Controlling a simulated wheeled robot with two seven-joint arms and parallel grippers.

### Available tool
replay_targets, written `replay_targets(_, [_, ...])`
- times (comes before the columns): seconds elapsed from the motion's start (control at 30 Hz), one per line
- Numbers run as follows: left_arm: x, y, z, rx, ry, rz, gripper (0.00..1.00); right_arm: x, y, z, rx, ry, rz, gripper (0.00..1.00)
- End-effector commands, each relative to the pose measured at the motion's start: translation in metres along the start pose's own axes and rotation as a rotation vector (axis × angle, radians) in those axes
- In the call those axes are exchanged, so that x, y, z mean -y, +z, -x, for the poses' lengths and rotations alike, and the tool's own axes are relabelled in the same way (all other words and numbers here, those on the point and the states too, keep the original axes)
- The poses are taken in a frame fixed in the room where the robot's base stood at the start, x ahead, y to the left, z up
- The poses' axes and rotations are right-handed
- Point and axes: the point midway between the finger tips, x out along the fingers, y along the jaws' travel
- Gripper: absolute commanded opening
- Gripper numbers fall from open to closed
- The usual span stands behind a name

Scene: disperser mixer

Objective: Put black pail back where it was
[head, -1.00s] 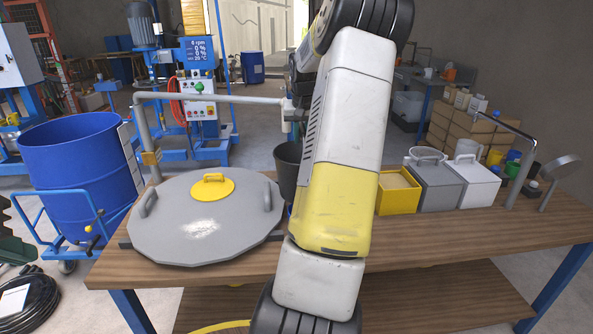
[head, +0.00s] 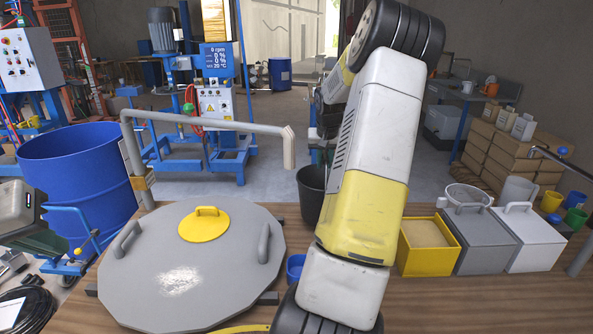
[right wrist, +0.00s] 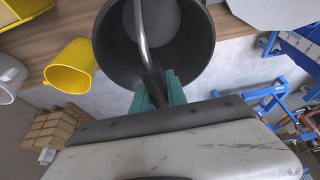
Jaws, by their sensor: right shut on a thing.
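The black pail (head: 310,196) is in the head view at the back edge of the wooden table, partly hidden behind my right arm. In the right wrist view, the pail (right wrist: 108,42) is seen from above, with a grey inner surface and a metal bail handle. My right gripper (right wrist: 158,92) has green fingers shut on the dark grip of that handle. In the head view it is hidden by my arm. I cannot tell whether the pail touches the table. My left gripper (head: 38,240) shows in part at the left edge of the head view; its fingers are unclear.
A large grey lid (head: 150,285) with a yellow hatch (head: 204,229) lies on the table, left of my right arm. A small blue cup (head: 295,268) is beside it. A yellow box (head: 428,245) and two lidded boxes stand to the right. A blue drum (head: 80,175) stands at left.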

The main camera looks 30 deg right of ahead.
Motion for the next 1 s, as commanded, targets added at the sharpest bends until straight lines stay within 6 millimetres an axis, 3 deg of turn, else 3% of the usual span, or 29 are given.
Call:
replay_targets(0.23, [0.0,0.0,0.0,0.0,0.0,0.0,0.0,0.0,0.012,-0.03,0.001,-0.001,0.0,0.0])
replay_targets(0.6, [0.0,0.0,0.0,0.0,0.0,0.0,0.0,0.001,0.013,-0.035,-0.001,-0.001,0.0,0.0])
replay_targets(0.63, [0.0,0.0,0.0,0.0,0.0,0.0,0.0,0.001,0.014,-0.035,0.0,-0.001,0.0,0.2])
replay_targets(0.73, [0.0,0.0,0.0,0.0,0.0,0.0,0.0,0.001,0.014,-0.035,0.0,-0.001,0.0,0.4])
replay_targets(1.0, [0.0,0.0,0.0,0.0,0.0,0.0,0.0,0.0,0.014,-0.035,0.0,-0.001,0.0,0.4])
